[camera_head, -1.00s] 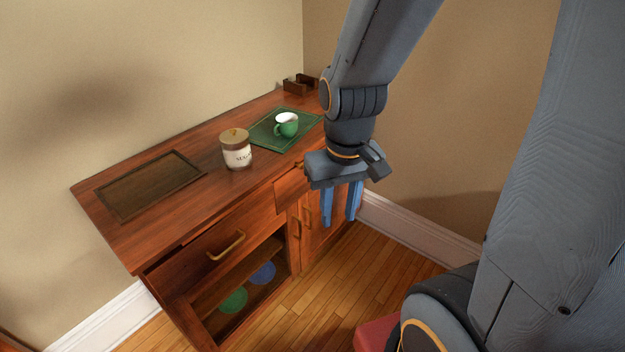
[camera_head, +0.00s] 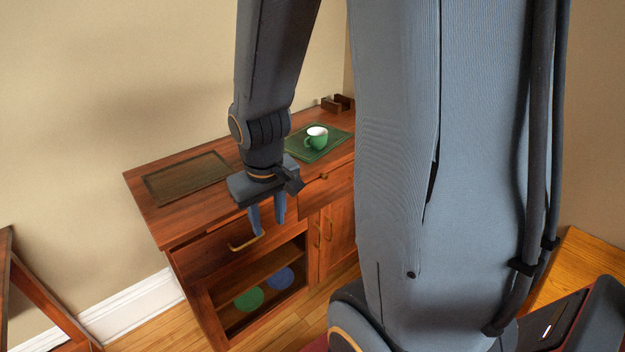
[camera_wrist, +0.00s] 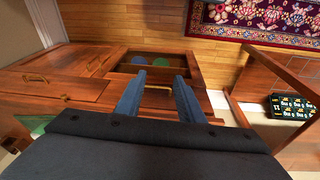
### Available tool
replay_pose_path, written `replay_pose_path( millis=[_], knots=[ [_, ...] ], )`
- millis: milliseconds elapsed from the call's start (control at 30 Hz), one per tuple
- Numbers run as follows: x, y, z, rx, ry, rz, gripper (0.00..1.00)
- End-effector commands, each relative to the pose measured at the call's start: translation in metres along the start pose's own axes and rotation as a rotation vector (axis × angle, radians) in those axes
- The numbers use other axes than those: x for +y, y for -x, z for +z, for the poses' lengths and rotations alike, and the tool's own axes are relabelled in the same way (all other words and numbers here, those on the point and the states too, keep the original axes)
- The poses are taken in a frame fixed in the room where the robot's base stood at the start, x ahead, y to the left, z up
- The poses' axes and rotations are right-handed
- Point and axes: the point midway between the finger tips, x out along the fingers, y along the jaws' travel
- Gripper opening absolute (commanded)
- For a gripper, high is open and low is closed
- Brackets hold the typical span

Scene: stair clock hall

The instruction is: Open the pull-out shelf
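A wooden cabinet (camera_head: 190,217) stands against the wall. Its wide left front panel (camera_head: 205,258) carries a brass bar handle (camera_head: 245,243); I take this to be the pull-out shelf's front, though the label is not certain. It looks shut. My gripper (camera_head: 268,226) hangs in front of this panel, fingers down and apart, one fingertip overlapping the handle's right end in the head view. In the wrist view, my gripper (camera_wrist: 158,98) is open, with a brass handle (camera_wrist: 157,87) showing between the blue fingers. Contact cannot be told.
Below the panel is an open compartment with a green disc (camera_head: 249,298) and a blue disc (camera_head: 280,278). On top are a dark tray (camera_head: 187,178) and a green mat (camera_head: 300,150) with a green cup (camera_head: 316,139). A patterned rug (camera_wrist: 255,20) lies on the floor.

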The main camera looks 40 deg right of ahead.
Motion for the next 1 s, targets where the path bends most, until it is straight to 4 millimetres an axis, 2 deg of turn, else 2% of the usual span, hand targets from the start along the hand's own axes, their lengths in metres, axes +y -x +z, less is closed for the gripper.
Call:
replay_pose_path(
  millis=[33, 100, 200, 300, 400, 500, 600, 700, 867, 1000],
  knots=[
    [0.026, -0.016, -0.02, 0.046, -0.015, 0.023, 0.35],
    [0.066, -0.035, -0.052, 0.139, -0.018, 0.056, 0.35],
    [0.125, -0.062, -0.093, 0.278, -0.016, 0.086, 0.35],
    [0.18, -0.086, -0.122, 0.416, -0.001, 0.098, 0.35],
    [0.228, -0.108, -0.138, 0.552, 0.016, 0.083, 0.35],
    [0.269, -0.127, -0.139, 0.682, 0.028, 0.048, 0.35],
    [0.297, -0.139, -0.131, 0.797, 0.035, 0.002, 0.35],
    [0.316, -0.146, -0.119, 0.891, 0.038, -0.044, 0.35],
    [0.329, -0.149, -0.104, 0.979, 0.04, -0.093, 0.35],
    [0.33, -0.152, -0.105, 1.002, 0.043, -0.109, 0.35]
  ],
)
